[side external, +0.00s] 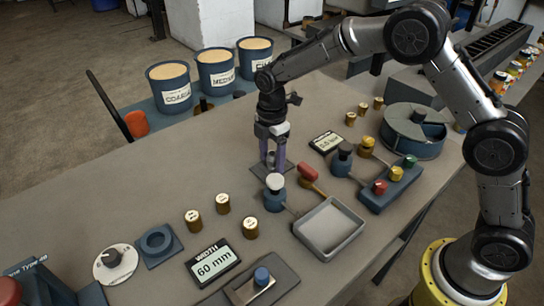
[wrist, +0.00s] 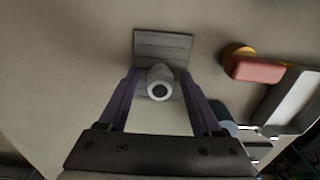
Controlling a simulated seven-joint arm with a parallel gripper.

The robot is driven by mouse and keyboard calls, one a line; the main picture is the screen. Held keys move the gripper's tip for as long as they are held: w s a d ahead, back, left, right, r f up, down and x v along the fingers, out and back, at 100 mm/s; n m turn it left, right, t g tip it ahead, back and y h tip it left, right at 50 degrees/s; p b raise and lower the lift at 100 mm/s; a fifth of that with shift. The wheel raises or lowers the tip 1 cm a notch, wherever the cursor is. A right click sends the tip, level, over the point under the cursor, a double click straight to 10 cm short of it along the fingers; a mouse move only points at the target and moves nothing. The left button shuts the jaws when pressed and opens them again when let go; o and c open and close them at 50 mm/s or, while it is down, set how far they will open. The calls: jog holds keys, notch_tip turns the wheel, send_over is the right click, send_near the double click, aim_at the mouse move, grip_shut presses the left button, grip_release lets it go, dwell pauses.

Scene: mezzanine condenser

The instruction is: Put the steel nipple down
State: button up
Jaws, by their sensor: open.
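The steel nipple (wrist: 160,82) is a short light-grey tube with a dark bore, seen nearly end-on in the wrist view. It appears to stand upright on a small grey plate (wrist: 163,44) on the bench. My gripper (wrist: 160,76) is open, with one purple finger on each side of the nipple and a visible gap to each. In the side external view my gripper (side external: 271,164) points down low over the plate (side external: 259,173), and the fingers hide most of the nipple.
A red-handled tool (side external: 308,173) and a white-topped blue bottle (side external: 274,191) stand close by. A grey tray (side external: 329,228) lies in front. A blue block with coloured knobs (side external: 390,188) is to the right. Bare bench lies to the left of my gripper.

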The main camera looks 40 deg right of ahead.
aim_at(272, 153)
notch_tip(272, 153, up, 11)
jog(key=shift+r, duration=0.1)
jog(key=s+d+r+m+t, duration=0.1)
jog(key=s+d+r+m, duration=0.35)
jog(key=s, duration=0.35)
jog(key=s+d+r+m+t, duration=0.2)
jog(key=s+d+r+m, duration=0.15)
jog(key=s+r, duration=0.35)
jog(key=s+d+f+m+t, duration=0.1)
jog(key=s+f+m, duration=0.1)
jog(key=s+m, duration=0.3)
jog(key=s+d+f+m+t, duration=0.1)
jog(key=s+f+m, duration=0.2)
jog(key=s, duration=0.8)
jog(key=shift+s+d+f+m+t, duration=0.3)
jog(key=shift+m, duration=0.7)
